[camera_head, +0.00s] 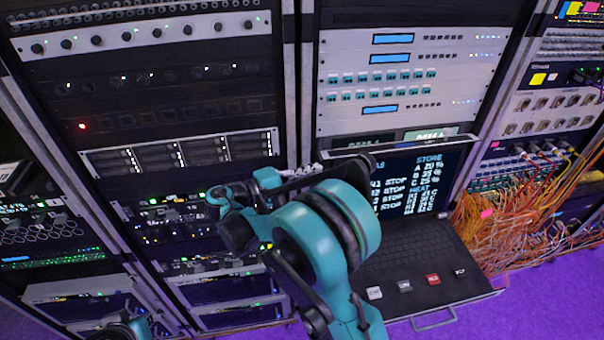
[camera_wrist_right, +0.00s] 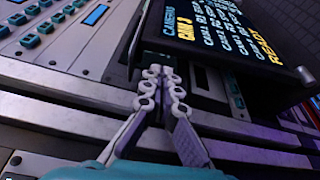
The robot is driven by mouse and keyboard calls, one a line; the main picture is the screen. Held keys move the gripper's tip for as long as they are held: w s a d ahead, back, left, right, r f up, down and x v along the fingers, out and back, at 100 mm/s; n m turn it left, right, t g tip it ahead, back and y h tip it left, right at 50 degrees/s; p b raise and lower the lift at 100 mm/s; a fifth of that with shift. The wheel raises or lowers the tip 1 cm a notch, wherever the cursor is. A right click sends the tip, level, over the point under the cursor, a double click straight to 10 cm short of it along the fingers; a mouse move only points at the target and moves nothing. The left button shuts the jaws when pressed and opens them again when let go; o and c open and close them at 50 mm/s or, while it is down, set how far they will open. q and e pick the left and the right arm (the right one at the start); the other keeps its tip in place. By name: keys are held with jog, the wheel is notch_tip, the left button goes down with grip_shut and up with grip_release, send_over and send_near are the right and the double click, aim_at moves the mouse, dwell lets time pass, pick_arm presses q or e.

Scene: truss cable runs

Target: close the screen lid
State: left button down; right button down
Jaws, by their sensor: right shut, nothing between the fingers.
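The screen lid (camera_head: 421,180) stands raised at the back of a pulled-out keyboard drawer (camera_head: 428,262), with lit text on its dark face. My right arm covers its left part. In the right wrist view the lid (camera_wrist_right: 245,38) shows at the upper right, its dark edge close to my fingertips; I cannot tell if they touch. My right gripper (camera_wrist_right: 163,75) is shut and empty. In the head view its pale fingers (camera_head: 306,171) show at the lid's upper left corner, partly behind the arm. My left gripper is not in view; a teal piece of my left arm shows at the bottom left.
Rack panels with buttons and blue displays (camera_head: 384,85) stand above and behind the lid. A bundle of orange cables (camera_head: 525,205) hangs right of the drawer. More rack units (camera_head: 180,152) stand to the left. Purple floor (camera_head: 545,305) is clear at the lower right.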

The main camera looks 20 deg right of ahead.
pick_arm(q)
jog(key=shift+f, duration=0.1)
pick_arm(e)
jog(key=shift+w+d+f, duration=0.1)
jog(key=shift+w+d, duration=0.05)
jog(key=shift+d, duration=1)
jog(key=shift+w+d, duration=0.1)
jog(key=shift+d, duration=1.05)
